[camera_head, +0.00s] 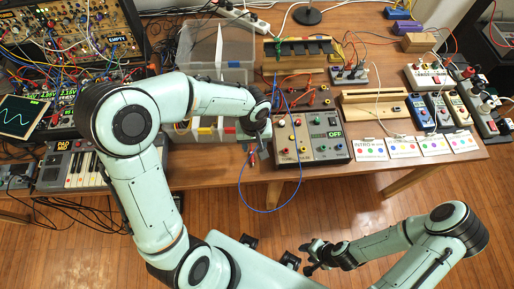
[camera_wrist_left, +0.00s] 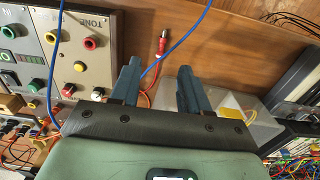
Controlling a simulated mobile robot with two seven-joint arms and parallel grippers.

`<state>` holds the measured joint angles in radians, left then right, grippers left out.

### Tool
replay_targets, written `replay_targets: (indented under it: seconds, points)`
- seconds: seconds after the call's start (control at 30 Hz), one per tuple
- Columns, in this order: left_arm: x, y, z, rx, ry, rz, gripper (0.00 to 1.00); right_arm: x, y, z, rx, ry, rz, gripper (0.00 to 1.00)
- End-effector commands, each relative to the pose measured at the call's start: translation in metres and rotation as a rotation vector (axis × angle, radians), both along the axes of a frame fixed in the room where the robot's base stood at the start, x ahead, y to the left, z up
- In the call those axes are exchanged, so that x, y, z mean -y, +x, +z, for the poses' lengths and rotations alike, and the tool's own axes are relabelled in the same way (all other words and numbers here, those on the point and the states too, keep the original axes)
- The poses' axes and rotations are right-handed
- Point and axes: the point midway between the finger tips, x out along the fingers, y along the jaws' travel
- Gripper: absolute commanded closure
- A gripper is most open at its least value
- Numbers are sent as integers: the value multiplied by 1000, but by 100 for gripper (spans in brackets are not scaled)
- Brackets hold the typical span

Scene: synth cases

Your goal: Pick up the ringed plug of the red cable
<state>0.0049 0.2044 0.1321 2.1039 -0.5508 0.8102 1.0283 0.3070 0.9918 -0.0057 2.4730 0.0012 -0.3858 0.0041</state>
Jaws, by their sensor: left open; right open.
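A red plug (camera_wrist_left: 161,44) with a metal tip lies on the wooden table in the left wrist view, beside the tone box. A red-orange cable runs from it back between my left fingers. In the head view my left gripper (camera_head: 255,150) points down near the table's front edge. My right gripper (camera_head: 312,257) is open and empty, off the table at the bottom.
A blue cable (camera_head: 271,210) loops over the table's front edge; it crosses the left gripper's gap in the wrist view. The knobbed box (camera_head: 318,151) stands right of the left gripper, clear bins (camera_head: 200,137) to its left. Cards (camera_head: 434,145) lie farther right.

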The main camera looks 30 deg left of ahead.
Motion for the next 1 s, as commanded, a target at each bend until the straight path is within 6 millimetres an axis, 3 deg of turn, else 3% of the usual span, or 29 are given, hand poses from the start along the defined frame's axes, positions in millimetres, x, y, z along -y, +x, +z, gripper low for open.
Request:
replay_targets:
  seconds: [0.1,0.3,0.57,0.83,1.0]
  points:
    - [0,-2,-27,-9,1,0,54,0,-3,-4,-4,0,-1,56]
    - [-1,-2,-61,-6,1,0,54,0,-5,-8,-6,0,0,56]
    - [-3,0,-79,-4,0,1,54,0,-5,-7,-6,0,0,56]
    - [-6,5,-117,-4,0,-1,54,0,-4,-6,-5,0,-1,56]
    - [-7,5,-123,0,-1,1,54,0,-4,-7,-5,-1,0,56]
